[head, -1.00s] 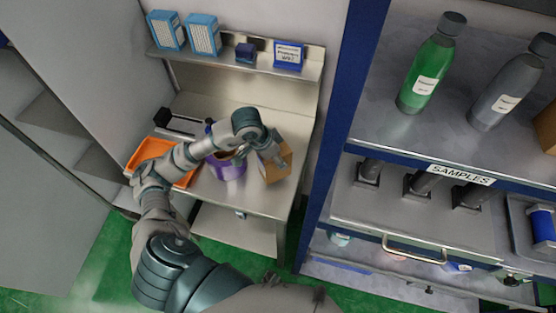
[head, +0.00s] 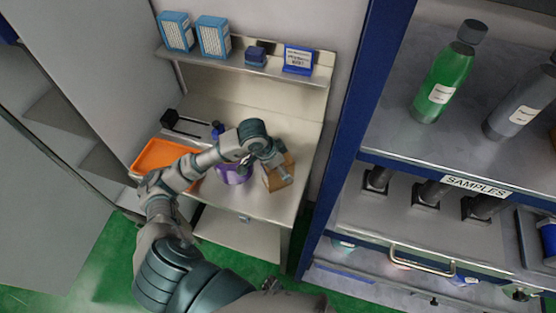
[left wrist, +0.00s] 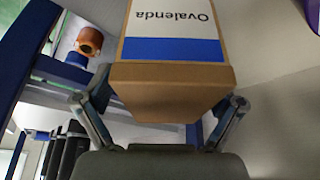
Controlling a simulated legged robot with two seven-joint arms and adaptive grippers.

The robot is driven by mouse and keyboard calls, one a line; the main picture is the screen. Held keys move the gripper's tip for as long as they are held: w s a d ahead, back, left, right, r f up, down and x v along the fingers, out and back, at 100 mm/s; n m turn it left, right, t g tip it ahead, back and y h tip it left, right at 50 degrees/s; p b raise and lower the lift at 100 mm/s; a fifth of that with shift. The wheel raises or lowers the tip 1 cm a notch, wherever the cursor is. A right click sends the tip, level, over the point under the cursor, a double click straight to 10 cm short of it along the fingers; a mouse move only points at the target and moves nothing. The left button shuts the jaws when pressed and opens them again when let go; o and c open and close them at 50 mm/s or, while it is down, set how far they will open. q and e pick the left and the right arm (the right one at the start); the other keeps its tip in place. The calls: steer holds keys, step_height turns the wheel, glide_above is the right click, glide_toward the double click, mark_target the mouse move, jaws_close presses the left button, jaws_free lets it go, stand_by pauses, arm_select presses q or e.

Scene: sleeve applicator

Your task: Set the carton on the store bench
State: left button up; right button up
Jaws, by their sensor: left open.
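The carton (head: 273,181) is a small brown box near the right end of the steel bench (head: 262,207), and it appears to rest on the bench top. In the left wrist view the carton (left wrist: 170,88) shows a brown end face and a white and blue label reading "Ovalenda". My left gripper (head: 282,172) is at the carton, with its two fingers (left wrist: 160,104) spread on either side of it. The fingers are open, and I cannot tell whether they touch it. My right gripper is not in view.
A purple container (head: 233,175) stands just left of the carton, with an orange tray (head: 152,158) farther left. A shelf (head: 240,65) with several small boxes is above the bench. A blue-framed samples cabinet (head: 345,130) stands to the right.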

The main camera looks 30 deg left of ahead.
arm_select(q)
steer(key=v, duration=1)
steer(key=shift+a, duration=0.15)
steer(key=shift+s+r, duration=0.2)
steer(key=shift+r, duration=0.35)
steer(key=shift+a, duration=0.15)
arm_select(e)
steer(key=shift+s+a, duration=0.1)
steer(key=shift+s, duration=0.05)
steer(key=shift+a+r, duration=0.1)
